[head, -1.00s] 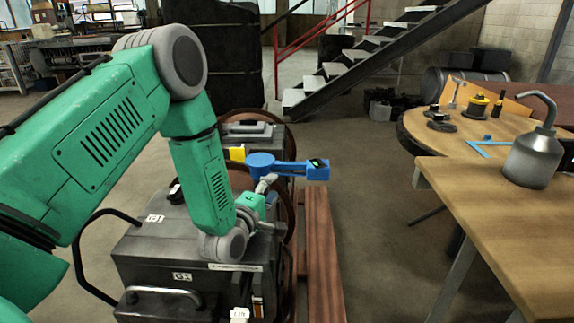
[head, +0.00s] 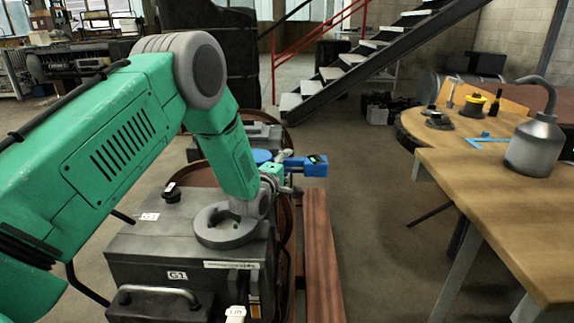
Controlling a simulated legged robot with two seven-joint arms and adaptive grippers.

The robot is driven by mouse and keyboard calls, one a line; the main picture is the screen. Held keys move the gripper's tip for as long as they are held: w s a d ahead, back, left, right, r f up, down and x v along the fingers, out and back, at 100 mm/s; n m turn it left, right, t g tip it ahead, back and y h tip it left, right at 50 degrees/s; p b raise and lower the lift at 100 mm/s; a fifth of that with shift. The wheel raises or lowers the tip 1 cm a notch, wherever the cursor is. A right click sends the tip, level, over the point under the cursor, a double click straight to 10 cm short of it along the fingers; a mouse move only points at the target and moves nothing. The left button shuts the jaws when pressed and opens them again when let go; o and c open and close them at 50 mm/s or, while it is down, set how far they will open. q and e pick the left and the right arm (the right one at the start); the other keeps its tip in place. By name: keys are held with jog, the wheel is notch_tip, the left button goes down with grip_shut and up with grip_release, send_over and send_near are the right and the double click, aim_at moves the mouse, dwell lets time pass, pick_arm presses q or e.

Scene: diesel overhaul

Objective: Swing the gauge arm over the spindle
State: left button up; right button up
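The blue gauge arm (head: 315,166) ends at the right in a box with a small dark display. It stands beyond the grey engine block. A round blue disc (head: 262,156) at its left end is partly hidden by my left arm. My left gripper (head: 287,165) is small in the head view, just in front of the middle of the gauge arm, at or very near it. Its fingertips overlap the blue part, so I cannot tell whether they grip it. I cannot make out the spindle; my arm covers part of that area. My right gripper is not in view.
The grey engine block (head: 150,255), marked G1, has a front handle (head: 158,294). A reddish-brown beam (head: 319,255) lies to its right. At the right, a wooden table (head: 500,205) bears a metal oil can (head: 537,145). The floor between is clear.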

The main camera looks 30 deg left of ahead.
pick_arm(q)
jog(key=shift+c, duration=0.4)
jog(key=shift+a+f, duration=0.1)
grip_shut()
